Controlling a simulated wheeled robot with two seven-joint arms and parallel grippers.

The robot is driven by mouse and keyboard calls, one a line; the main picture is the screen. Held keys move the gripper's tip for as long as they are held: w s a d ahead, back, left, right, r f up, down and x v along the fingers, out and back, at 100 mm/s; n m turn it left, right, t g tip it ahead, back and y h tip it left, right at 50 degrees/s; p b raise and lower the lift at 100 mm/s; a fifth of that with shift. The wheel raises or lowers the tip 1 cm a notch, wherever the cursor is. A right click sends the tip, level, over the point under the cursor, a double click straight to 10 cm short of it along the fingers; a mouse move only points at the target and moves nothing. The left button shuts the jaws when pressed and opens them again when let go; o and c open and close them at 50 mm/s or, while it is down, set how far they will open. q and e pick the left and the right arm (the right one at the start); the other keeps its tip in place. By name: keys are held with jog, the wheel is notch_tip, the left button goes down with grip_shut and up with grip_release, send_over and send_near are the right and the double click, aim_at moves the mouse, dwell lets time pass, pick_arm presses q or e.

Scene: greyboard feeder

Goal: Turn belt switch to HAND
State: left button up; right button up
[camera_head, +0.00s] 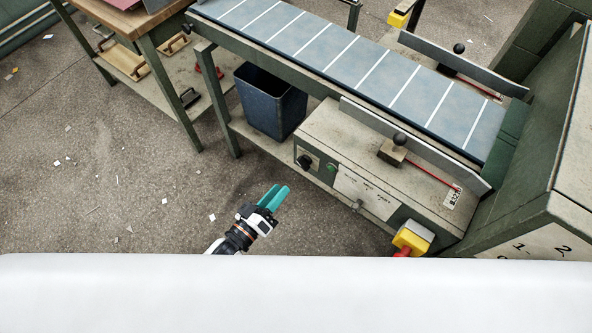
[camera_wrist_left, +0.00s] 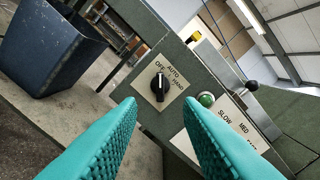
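The belt switch (camera_head: 304,161) is a black knob on a pale plate at the left end of the conveyor's grey-green control box. In the left wrist view, the knob (camera_wrist_left: 159,88) is centred ahead, its plate lettered OFF, AUTO and HAND. Its white mark points up in that view, apparently toward OFF. My left gripper (camera_head: 277,194) is in front of the box, lower left of the switch and apart from it. Its two teal fingers (camera_wrist_left: 160,104) are spread with nothing between them. The knob shows between and beyond the fingertips. My right gripper is not in view.
A green button (camera_head: 331,167) and a SLOW/MED/FAST panel (camera_head: 365,190) sit right of the switch. A yellow box with a red button (camera_head: 412,238) projects at the right end. A blue bin (camera_head: 270,100) stands left, under the belt (camera_head: 360,60). The floor around my gripper is clear apart from scraps.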

aim_at(301, 166)
pick_arm(q)
jog(key=x, duration=0.8)
jog(key=shift+w+d, duration=0.25)
grip_shut()
